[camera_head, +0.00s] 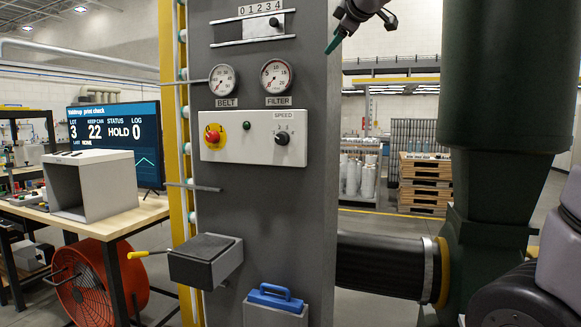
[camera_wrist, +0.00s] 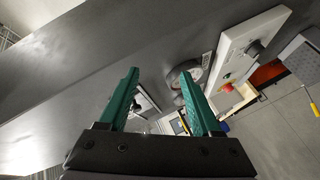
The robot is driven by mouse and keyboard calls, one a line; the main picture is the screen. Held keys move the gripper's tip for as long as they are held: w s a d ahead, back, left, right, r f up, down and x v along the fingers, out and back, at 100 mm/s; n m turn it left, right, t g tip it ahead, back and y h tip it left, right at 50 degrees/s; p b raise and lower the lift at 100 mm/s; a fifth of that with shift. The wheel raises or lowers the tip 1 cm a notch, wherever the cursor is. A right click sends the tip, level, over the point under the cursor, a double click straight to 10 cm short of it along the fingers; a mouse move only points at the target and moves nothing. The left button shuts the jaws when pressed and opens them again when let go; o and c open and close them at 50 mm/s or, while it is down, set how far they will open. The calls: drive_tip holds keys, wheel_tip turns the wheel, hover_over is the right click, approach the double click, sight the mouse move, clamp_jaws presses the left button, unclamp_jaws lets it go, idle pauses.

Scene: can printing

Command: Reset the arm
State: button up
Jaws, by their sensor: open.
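My gripper (camera_head: 338,38) shows at the top of the head view, in front of the right edge of the grey machine column (camera_head: 315,215). Only part of it is in that view. In the wrist view its two green fingers (camera_wrist: 160,100) are spread apart, with nothing between them. The column's control panel (camera_head: 252,138), with a red knob (camera_head: 212,137) on a yellow plate and a black speed knob (camera_head: 282,138), is apart from the gripper. The panel also shows at the right of the wrist view (camera_wrist: 245,55).
Two gauges, belt (camera_head: 223,81) and filter (camera_head: 277,77), sit above the panel. A lever box (camera_head: 205,260) juts out below. A dark green machine body (camera_head: 495,190) stands at right. A screen (camera_head: 117,140) and a grey open box (camera_head: 90,185) stand on a wooden table at left.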

drive_tip(key=s+d+f+m+g+h, duration=0.35)
drive_tip(key=s+d+f+m, duration=0.7)
drive_tip(key=f, duration=0.45)
drive_tip(key=s+d+f+m+g+y, duration=0.1)
drive_tip(key=s+f+m+g, duration=0.3)
drive_tip(key=s+f+m, duration=0.5)
drive_tip(key=s+d+f, duration=0.1)
drive_tip(key=s+f, duration=0.3)
drive_tip(key=f, duration=0.1)
drive_tip(key=shift+s+d+f+y, duration=0.25)
drive_tip(key=shift+s+y, duration=0.1)
drive_tip(key=shift+s, duration=0.05)
idle(0.5)
